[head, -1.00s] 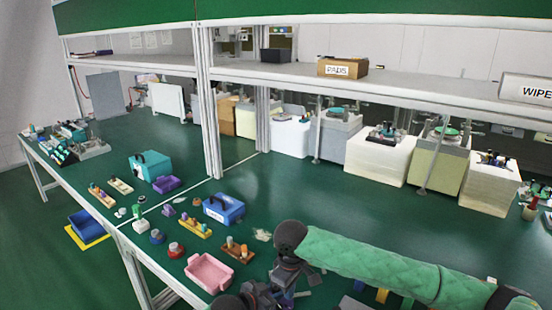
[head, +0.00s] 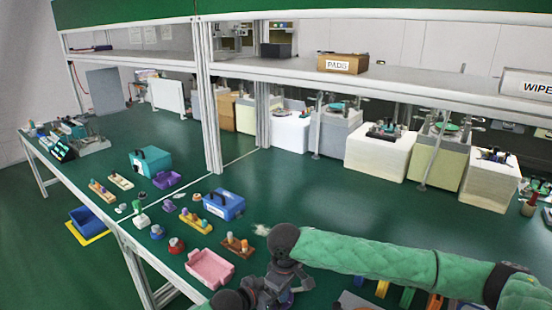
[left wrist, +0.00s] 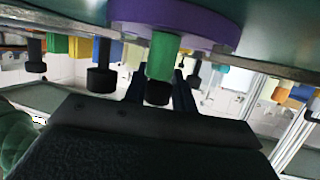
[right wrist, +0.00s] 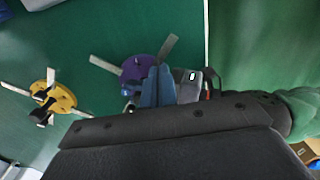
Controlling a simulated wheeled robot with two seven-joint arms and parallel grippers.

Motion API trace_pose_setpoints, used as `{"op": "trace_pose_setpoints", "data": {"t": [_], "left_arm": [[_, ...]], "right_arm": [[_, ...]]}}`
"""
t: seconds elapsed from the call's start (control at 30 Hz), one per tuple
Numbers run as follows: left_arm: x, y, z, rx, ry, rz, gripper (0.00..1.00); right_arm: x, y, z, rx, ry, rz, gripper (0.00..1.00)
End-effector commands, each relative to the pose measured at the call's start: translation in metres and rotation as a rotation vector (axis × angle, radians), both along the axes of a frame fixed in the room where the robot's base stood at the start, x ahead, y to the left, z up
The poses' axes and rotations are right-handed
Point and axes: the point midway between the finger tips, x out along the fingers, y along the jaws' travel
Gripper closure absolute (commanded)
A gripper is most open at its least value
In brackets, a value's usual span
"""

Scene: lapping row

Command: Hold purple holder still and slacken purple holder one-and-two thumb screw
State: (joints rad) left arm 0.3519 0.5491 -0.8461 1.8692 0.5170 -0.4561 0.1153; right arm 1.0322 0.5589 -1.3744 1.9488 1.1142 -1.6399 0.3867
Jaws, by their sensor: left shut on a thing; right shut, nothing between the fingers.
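In the right wrist view the purple holder (right wrist: 138,68) is a disc with metal bars sticking out over the green top. My right gripper (right wrist: 157,82) is shut and empty, its blue fingertips overlapping the disc's edge; I cannot tell if they touch. In the left wrist view the purple holder (left wrist: 205,27) fills the top, with a green post (left wrist: 161,55) below it. My left gripper (left wrist: 160,92) is shut, its fingers around the dark lower end of this post. Which part is the one-and-two thumb screw is not clear. In the head view the holder is not clearly visible.
A yellow holder (right wrist: 62,97) with metal bars lies left of the purple one. In the head view a pink tray (head: 210,267), a blue box (head: 224,204) and a teal box (head: 150,162) stand on the green bench. The middle of the bench is clear.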

Motion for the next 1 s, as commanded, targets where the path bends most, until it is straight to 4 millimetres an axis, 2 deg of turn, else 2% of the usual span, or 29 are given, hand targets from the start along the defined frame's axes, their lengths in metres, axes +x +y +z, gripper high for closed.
{"op": "trace_pose_setpoints", "data": {"t": [0.2, 0.4, 1.0], "left_arm": [[0.0, 0.0, 0.0, 0.0, 0.0, 0.0, 1.0], [0.0, 0.0, 0.0, 0.0, 0.0, 0.0, 1.0], [0.0, 0.0, 0.0, 0.0, 0.0, 0.0, 1.0]], "right_arm": [[0.0, 0.0, -0.026, 0.0, 0.001, 0.0, 1.0], [0.0, 0.0, -0.043, 0.001, -0.001, 0.001, 1.0], [0.001, 0.001, -0.047, 0.0, -0.001, 0.001, 1.0]]}}
